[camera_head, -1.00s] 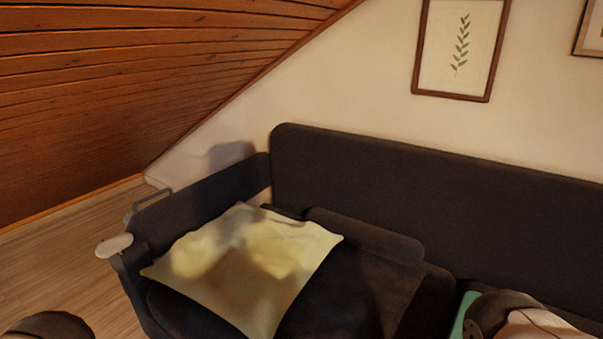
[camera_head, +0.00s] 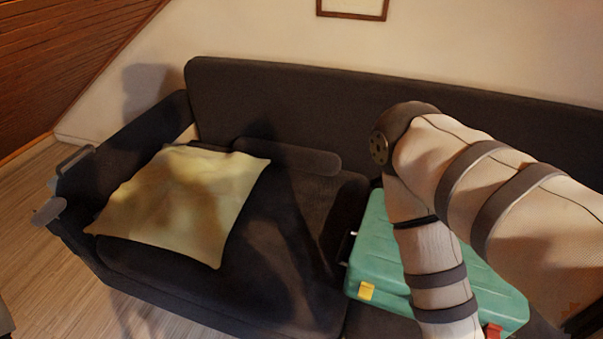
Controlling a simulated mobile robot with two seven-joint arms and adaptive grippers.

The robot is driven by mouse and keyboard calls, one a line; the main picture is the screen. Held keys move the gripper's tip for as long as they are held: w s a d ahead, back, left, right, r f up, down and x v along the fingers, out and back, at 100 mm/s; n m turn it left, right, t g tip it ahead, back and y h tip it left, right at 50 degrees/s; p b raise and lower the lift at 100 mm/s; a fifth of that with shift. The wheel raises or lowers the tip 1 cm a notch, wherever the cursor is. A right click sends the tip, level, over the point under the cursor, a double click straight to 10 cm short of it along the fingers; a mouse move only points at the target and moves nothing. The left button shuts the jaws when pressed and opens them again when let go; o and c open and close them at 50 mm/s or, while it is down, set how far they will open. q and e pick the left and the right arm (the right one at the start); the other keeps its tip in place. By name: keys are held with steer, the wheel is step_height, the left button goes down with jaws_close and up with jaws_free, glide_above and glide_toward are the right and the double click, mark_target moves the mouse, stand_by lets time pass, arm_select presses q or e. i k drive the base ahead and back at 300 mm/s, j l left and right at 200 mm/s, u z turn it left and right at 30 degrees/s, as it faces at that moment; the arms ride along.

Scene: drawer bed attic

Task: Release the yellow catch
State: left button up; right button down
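The yellow catch (camera_head: 366,291) is a small block on the front side of a green case (camera_head: 375,252), near its left corner. The case lies on the right part of the dark sofa. A red catch (camera_head: 493,331) sits on the same side of the case, farther right. My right arm crosses in front of the case and hides much of its top. My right gripper is below the picture edge and out of view. My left gripper is also out of view.
The dark sofa (camera_head: 300,215) has a pale yellow cushion (camera_head: 185,200) on its left seat. A dark bolster (camera_head: 288,157) lies against the backrest. A small grey tray-like piece (camera_head: 48,211) sticks out at the left armrest. Wooden floor (camera_head: 25,265) is clear at the left.

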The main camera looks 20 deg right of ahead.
mark_target(366, 289)
steer(key=z, duration=1.85)
